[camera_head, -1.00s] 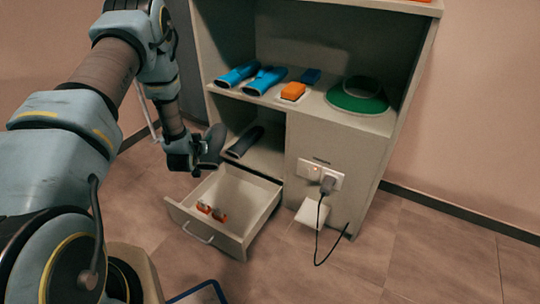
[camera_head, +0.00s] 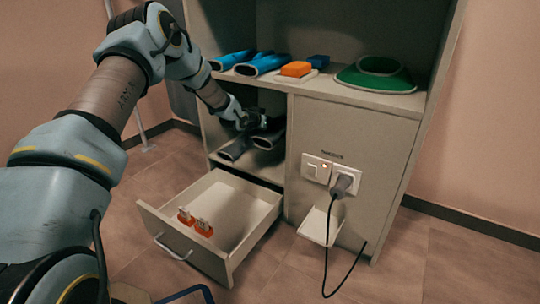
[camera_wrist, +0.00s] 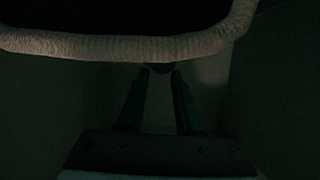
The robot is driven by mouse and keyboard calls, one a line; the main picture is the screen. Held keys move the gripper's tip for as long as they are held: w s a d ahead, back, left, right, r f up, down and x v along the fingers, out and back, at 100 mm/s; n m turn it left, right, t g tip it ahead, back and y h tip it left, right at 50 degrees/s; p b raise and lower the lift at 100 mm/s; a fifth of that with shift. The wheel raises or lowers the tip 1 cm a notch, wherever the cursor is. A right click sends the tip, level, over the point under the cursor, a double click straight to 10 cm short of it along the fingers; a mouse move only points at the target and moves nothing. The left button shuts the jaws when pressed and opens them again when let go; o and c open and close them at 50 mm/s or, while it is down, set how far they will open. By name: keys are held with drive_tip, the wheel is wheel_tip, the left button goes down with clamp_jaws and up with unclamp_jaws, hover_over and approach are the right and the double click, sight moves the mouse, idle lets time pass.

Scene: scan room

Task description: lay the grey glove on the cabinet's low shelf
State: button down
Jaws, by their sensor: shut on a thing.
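The cabinet's low shelf (camera_head: 272,172) is the open compartment above the pulled-out drawer. My gripper (camera_head: 262,122) is inside this compartment, shut on a grey glove (camera_head: 268,139) at the right, near the dividing wall. I cannot tell whether that glove touches the shelf. A second dark grey glove (camera_head: 236,149) lies on the shelf just left of it, cuff toward the front. In the dark wrist view, my gripper's fingers (camera_wrist: 159,75) reach the pale cuff rim of the held glove (camera_wrist: 110,47); the fingertips are hard to make out.
The drawer (camera_head: 160,222) stands open below, with small orange-and-clear items (camera_head: 196,222) inside. A plugged cable (camera_head: 327,240) hangs at the right.

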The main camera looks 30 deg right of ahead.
wheel_tip(320, 180, down, 10)
drive_tip(key=b, duration=0.4)
drive_tip(key=shift+d+r, duration=0.1)
drive_tip(key=shift+b, duration=0.3)
drive_tip(key=c, duration=0.6)
unclamp_jaws()
